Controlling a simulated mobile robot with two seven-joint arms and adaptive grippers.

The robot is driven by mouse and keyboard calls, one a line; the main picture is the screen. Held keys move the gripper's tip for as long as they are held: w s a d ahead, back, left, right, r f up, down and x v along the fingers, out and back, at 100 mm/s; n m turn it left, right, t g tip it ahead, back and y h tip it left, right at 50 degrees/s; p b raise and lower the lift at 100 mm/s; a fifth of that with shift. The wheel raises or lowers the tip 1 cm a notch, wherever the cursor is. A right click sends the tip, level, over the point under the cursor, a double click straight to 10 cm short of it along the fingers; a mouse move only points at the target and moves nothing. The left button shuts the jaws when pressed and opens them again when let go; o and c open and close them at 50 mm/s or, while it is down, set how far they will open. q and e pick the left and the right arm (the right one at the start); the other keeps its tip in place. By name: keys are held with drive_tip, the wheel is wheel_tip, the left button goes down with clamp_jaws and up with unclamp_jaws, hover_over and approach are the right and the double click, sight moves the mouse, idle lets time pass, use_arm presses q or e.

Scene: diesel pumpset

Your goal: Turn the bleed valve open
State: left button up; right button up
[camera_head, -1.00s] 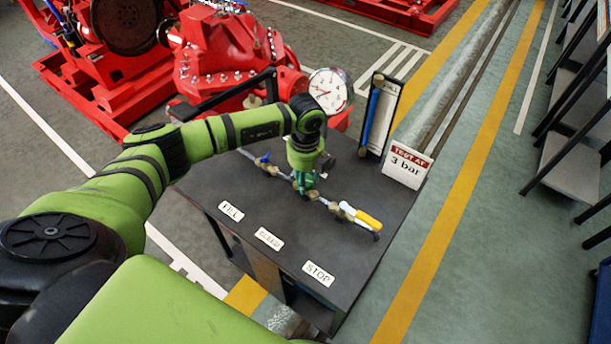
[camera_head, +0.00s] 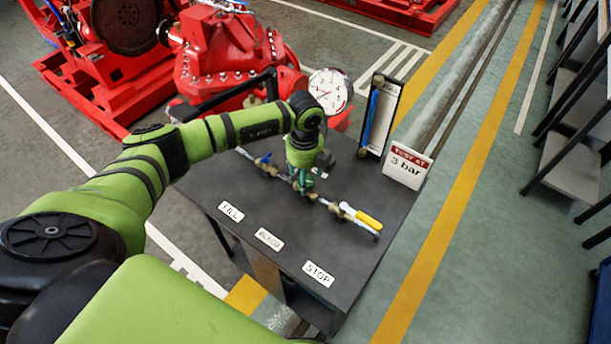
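The dark bench (camera_head: 215,205) carries a metal pipe line with several valves. The bleed valve sits mid-line, behind the BLEED label (camera_head: 269,239); its handle is mostly hidden by my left gripper (camera_head: 301,178). That gripper points down onto the valve from above. Its fingers are too small and covered to tell whether they are open or shut. A blue-handled valve (camera_head: 263,159) stands at the line's left end, on the FILL side. A yellow-handled valve (camera_head: 367,219) is at the right end, on the STOP side. My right gripper is not in view.
A tall gauge panel (camera_head: 381,115) and a "TEST AT 3 bar" sign (camera_head: 407,164) stand at the back right. A red pump (camera_head: 228,60) is behind. The bench front is clear except for labels.

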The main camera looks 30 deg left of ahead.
use_arm(q)
drive_tip(key=shift+s+f, duration=0.1)
drive_tip(key=shift+f, duration=0.05)
drive_tip(key=shift+d+r, duration=0.1)
drive_tip(key=shift+r, duration=0.1)
wheel_tip(320, 180, up, 12)
drive_tip(key=shift+f, duration=0.2)
idle(0.5)
